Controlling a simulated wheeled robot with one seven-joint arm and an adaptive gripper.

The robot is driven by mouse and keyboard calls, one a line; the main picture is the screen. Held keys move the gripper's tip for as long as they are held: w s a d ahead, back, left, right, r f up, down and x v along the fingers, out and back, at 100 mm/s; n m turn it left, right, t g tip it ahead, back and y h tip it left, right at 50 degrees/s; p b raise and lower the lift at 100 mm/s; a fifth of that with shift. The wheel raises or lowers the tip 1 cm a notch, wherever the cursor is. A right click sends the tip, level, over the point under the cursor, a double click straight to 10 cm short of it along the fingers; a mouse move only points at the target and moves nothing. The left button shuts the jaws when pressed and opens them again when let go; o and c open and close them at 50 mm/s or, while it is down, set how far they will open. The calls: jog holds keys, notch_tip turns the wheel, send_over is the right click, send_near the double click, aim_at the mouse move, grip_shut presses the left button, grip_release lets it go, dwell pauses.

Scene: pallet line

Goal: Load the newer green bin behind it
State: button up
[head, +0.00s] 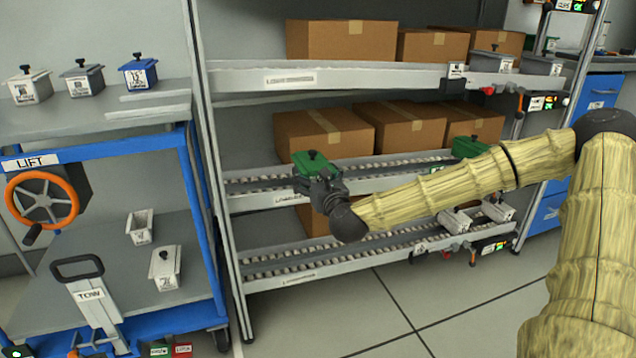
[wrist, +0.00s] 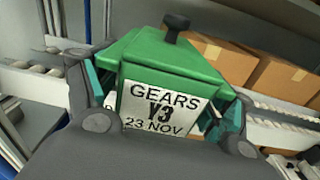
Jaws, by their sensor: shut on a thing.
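A green bin with a dark knob on its lid (head: 312,163) is held in my gripper (head: 322,185) at the left part of the rack's middle roller lane (head: 375,168). In the wrist view the green bin (wrist: 165,75) fills the space between the fingers of my gripper (wrist: 165,115); its label reads GEARS V3 23 NOV. The bin looks slightly tilted there. I cannot tell whether its base touches the rollers. Another green bin (head: 468,146) sits at the right part of the same lane; its label is not readable.
Cardboard boxes (head: 322,130) stand behind the middle lane and on the top shelf. A lower roller lane (head: 300,262) holds pale bins (head: 455,221) at its right. A blue lift cart (head: 95,150) with several small bins stands left of the rack. The floor in front is clear.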

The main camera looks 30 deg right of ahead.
jog(key=shift+b+x, duration=0.75)
jog(key=shift+x, duration=3.9)
jog(key=shift+w+f+b, duration=0.2)
jog(key=shift+f+b, duration=0.1)
jog(key=shift+a+f+b, duration=0.15)
jog(key=shift+f+b, duration=0.65)
jog(key=shift+f, duration=0.15)
jog(key=shift+f+b, duration=0.3)
jog(key=shift+f, duration=0.05)
